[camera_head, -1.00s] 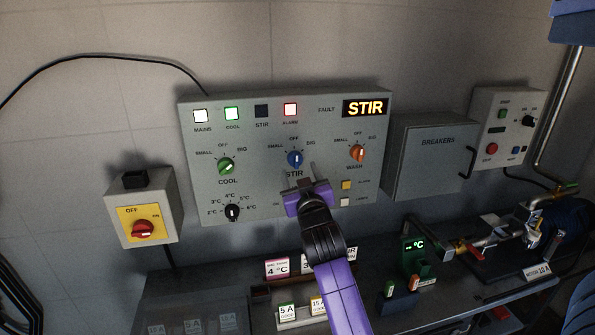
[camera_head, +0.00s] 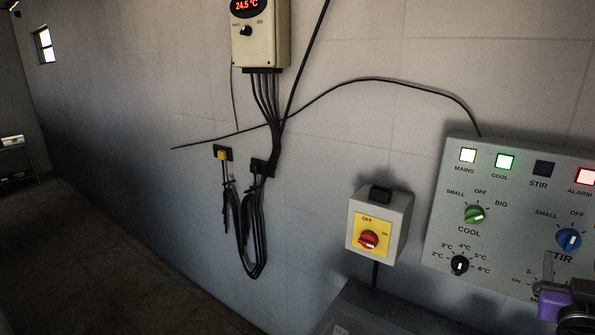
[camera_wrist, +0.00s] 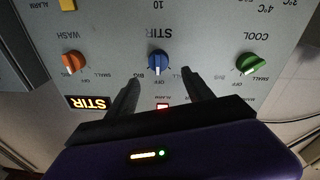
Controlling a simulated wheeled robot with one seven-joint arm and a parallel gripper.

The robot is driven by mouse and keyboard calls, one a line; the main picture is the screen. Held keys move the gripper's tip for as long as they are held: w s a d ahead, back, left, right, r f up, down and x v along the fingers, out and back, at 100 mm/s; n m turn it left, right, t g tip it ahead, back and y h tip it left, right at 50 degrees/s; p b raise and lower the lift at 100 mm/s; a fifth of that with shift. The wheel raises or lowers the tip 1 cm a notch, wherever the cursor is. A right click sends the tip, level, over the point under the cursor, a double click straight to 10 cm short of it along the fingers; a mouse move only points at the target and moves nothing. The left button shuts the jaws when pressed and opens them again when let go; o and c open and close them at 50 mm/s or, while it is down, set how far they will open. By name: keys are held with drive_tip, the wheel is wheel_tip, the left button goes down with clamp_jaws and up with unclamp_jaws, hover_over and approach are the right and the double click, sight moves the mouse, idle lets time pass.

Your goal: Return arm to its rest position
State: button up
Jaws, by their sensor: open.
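My gripper (camera_head: 549,275) is at the lower right edge of the head view, in front of the control panel (camera_head: 436,225). In the wrist view my gripper (camera_wrist: 160,95) is open, its two dark fingers apart with nothing between them. The fingers point at the panel, one on each side of the blue STIR knob (camera_wrist: 158,62) in the picture. Whether they touch the panel I cannot tell. The blue knob also shows in the head view (camera_head: 568,239). Most of my arm is out of the head view.
The green COOL knob (camera_wrist: 249,64) and orange WASH knob (camera_wrist: 73,63) flank the blue knob. A red switch (camera_head: 369,240) on a yellow plate is left of the panel. A temperature box (camera_head: 262,45) and hanging cables (camera_head: 250,225) are on the wall. Floor is clear at left.

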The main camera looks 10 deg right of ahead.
drive_tip(key=s+a+f+n+t+y, duration=0.2)
drive_tip(key=a+y, duration=0.1)
drive_tip(key=a, duration=0.5)
drive_tip(key=s+a+f+n+t+y, duration=0.1)
drive_tip(key=a+f+n+t+y, duration=0.15)
drive_tip(key=a, duration=0.55)
drive_tip(key=s+a+f+n+t+y, duration=0.2)
drive_tip(key=a+t+y, duration=0.1)
drive_tip(key=a, duration=0.5)
drive_tip(key=s+a+f+g+y, duration=0.2)
drive_tip(key=s+a+f, duration=0.3)
drive_tip(key=s+a, duration=0.3)
drive_tip(key=s+a+f+n+g+y, duration=0.1)
drive_tip(key=s+a+f+y, duration=0.3)
drive_tip(key=s+a, duration=0.4)
drive_tip(key=s+f+g, duration=0.1)
drive_tip(key=s, duration=0.4)
drive_tip(key=shift+a+y, duration=0.35)
